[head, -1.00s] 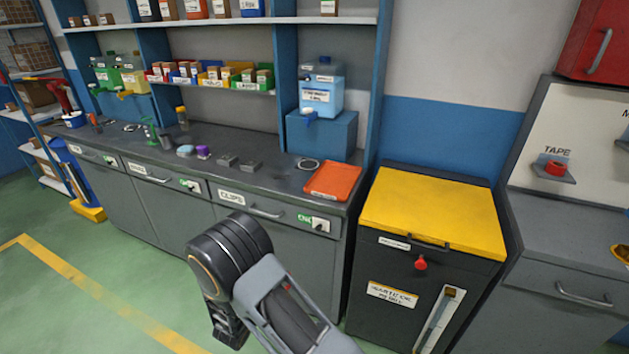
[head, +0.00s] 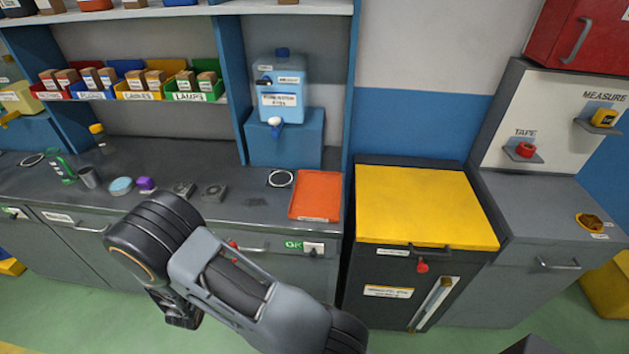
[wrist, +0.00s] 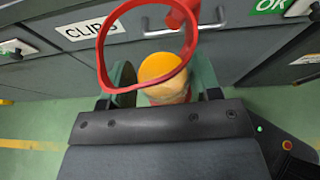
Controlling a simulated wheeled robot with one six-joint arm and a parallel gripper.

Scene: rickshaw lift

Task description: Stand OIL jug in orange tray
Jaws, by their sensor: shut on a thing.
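The orange tray (head: 316,195) lies flat and empty on the right end of the dark bench, in the head view. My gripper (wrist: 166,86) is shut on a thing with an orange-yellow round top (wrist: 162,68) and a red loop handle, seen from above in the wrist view. I take it for the OIL jug; no OIL label shows. In the head view my arm hides the gripper and most of the jug; only a bit of red (head: 233,246) shows. The held jug is in front of the drawers, left of the tray.
Beside the tray are a cable coil (head: 281,178) and a blue box (head: 286,138) bearing a blue water container (head: 280,88). Small parts, a purple item and a cup stand further left. A yellow-lidded bin (head: 425,205) stands right of the bench.

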